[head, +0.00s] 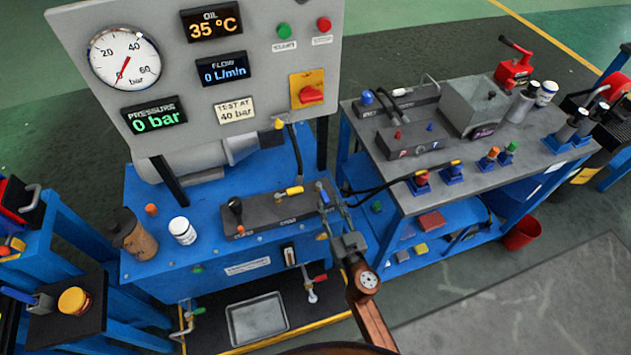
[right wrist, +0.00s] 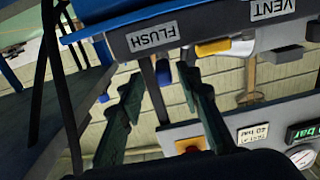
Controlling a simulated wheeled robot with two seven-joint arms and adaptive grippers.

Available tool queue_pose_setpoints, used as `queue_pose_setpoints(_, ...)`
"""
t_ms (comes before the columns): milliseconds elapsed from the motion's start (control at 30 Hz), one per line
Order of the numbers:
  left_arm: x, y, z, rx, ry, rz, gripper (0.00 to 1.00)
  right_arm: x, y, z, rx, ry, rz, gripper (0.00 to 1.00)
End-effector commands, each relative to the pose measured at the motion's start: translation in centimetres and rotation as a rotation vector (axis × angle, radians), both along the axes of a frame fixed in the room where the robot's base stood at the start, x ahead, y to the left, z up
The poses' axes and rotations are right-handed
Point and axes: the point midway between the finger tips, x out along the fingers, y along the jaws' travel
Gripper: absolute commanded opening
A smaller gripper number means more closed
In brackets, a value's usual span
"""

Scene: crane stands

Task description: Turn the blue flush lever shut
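The blue flush lever (head: 322,188) is at the right end of the dark valve block (head: 270,212) on the blue bench. In the right wrist view the blue lever (right wrist: 163,72) shows just below the FLUSH label, sticking out from the block. My right gripper (head: 331,205) is at that end of the block, partly covering the lever in the head view. In the right wrist view the right gripper (right wrist: 160,88) is open, its fingers on either side of the lever; contact cannot be told. My left gripper is not in view.
A black knob (head: 236,206) stands on the block's left part. The gauge panel (head: 255,60) rises behind and reads 0 bar. A grey-topped bench (head: 460,140) stands close on the right.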

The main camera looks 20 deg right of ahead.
Motion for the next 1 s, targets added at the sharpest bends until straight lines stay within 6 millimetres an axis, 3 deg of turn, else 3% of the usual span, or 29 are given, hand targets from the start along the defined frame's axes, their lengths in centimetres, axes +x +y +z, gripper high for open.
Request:
queue_pose_setpoints(500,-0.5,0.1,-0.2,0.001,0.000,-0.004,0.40,7.2,1.6,0.0,-0.003,-0.001,0.019,0.32)
queue_pose_setpoints(900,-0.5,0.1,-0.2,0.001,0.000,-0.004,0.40,8.0,1.4,0.0,-0.001,0.001,0.015,0.32)
queue_pose_setpoints(1000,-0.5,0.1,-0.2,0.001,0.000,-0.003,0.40,8.0,1.3,0.0,-0.001,0.001,0.015,0.26)
